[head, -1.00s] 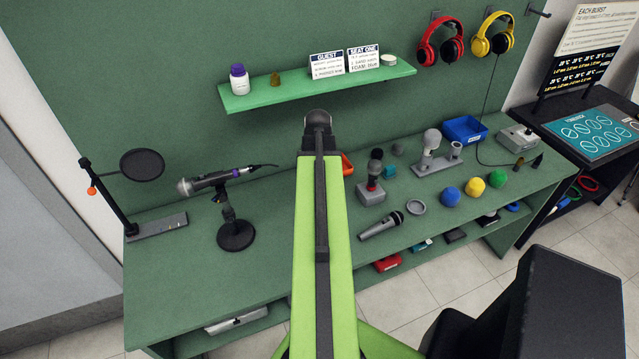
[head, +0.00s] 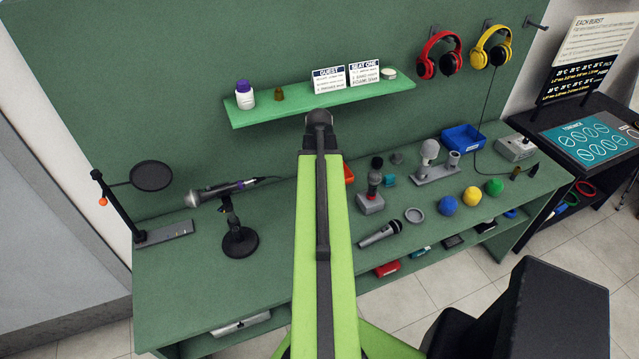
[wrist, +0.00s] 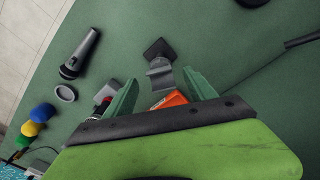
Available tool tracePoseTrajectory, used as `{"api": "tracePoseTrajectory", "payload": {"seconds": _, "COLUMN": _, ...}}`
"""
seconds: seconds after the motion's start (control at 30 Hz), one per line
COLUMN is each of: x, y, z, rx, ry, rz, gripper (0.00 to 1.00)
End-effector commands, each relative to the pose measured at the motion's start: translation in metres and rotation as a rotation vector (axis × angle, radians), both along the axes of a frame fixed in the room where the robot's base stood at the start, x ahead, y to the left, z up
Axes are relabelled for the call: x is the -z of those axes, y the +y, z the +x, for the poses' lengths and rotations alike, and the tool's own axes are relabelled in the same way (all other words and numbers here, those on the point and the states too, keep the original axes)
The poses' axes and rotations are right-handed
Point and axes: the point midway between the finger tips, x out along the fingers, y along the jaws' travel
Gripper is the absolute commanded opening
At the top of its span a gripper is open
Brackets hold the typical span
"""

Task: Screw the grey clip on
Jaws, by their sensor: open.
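A grey clip-like piece (wrist: 161,76) shows in the wrist view between and just beyond my fingers, with a dark square plate (wrist: 158,48) at its far end. I cannot tell whether the two are joined. My gripper (wrist: 160,82) is open, its two green fingers on either side of the grey piece with nothing clearly held. In the head view my arm hides this spot. A microphone (head: 220,190) sits tilted on a round-based desk stand (head: 239,240) to the left of my arm. I cannot tell from the head view which part is the clip.
An orange tray (wrist: 170,100) lies by my fingers. A loose microphone (head: 380,234), grey ring (head: 414,215), foam balls (head: 447,206) and a blue tray (head: 463,138) are on the right. A pop-filter stand (head: 165,233) is at the far left. A shelf (head: 300,105) hangs above; front left bench is clear.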

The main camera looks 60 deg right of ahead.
Motion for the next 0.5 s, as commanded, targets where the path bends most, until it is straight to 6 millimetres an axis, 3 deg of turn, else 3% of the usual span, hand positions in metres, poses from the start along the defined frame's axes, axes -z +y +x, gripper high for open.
{"api": "tracePoseTrajectory", "payload": {"seconds": 0.03, "x": -0.024, "y": 0.001, "z": 0.000, "rx": 0.000, "ry": 0.000, "rz": 0.000, "gripper": 0.65}}
{"api": "tracePoseTrajectory", "payload": {"seconds": 0.1, "x": -0.040, "y": 0.001, "z": -0.001, "rx": 0.000, "ry": 0.000, "rz": 0.000, "gripper": 0.65}}
{"api": "tracePoseTrajectory", "payload": {"seconds": 0.4, "x": -0.106, "y": 0.003, "z": -0.002, "rx": 0.000, "ry": 0.000, "rz": 0.000, "gripper": 0.65}}
{"api": "tracePoseTrajectory", "payload": {"seconds": 0.5, "x": -0.119, "y": 0.004, "z": -0.002, "rx": 0.000, "ry": 0.000, "rz": 0.000, "gripper": 0.65}}
